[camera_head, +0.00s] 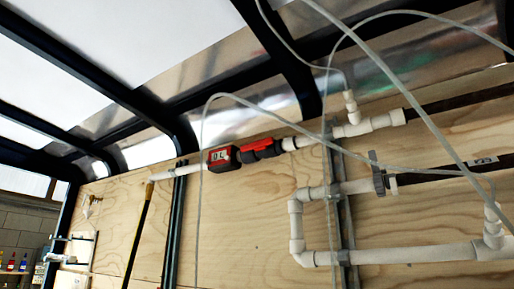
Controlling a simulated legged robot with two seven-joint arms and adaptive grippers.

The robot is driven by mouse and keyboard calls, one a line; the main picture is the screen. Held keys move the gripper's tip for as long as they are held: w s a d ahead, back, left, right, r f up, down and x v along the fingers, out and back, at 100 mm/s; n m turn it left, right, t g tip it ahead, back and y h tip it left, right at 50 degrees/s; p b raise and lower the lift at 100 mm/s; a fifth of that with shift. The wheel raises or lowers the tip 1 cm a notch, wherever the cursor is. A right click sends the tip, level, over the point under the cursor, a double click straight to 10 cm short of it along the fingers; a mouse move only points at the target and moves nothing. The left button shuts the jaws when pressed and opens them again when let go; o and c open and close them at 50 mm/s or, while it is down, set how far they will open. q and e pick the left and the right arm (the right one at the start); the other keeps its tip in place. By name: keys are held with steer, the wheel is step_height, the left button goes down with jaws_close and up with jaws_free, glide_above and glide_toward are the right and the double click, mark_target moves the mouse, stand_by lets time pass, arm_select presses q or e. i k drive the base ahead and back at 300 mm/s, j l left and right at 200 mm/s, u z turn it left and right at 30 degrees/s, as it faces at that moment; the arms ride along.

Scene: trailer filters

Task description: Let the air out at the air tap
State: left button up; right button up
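A red and black fitting (222,158) with a small pale label sits in line on the upper white pipe (372,125), high on the plywood wall. A red and black part (262,149) adjoins it on the right and looks like a valve handle. I cannot tell for certain which part is the air tap. A white branch (350,103) stands up from the pipe further right, near a thin hose. Neither of my grippers is in view, and nothing of mine touches the pipes.
A lower white pipe (400,257) bends in a U on the plywood wall (258,215). Clear thin hoses (437,130) loop across the right side. Dark frame bars (85,72) run overhead. Small coloured bottles (12,262) stand on a shelf at the far left.

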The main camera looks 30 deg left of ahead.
mark_target(86, 196)
steer(key=k, duration=0.25)
steer(key=k+u, duration=0.2)
steer(key=u, duration=0.3)
steer(key=k+j+u, duration=0.15)
steer(key=u, duration=0.3)
steer(key=i+j+u, duration=0.4)
steer(key=i+j, duration=0.7)
steer(key=i, duration=0.15)
steer(key=i+j, duration=0.6)
steer(key=i, duration=0.2)
steer(key=i+j, duration=0.6)
steer(key=i, duration=0.15)
steer(key=i+j+u, duration=0.15)
steer(key=j+u, duration=0.15)
steer(key=j, duration=0.1)
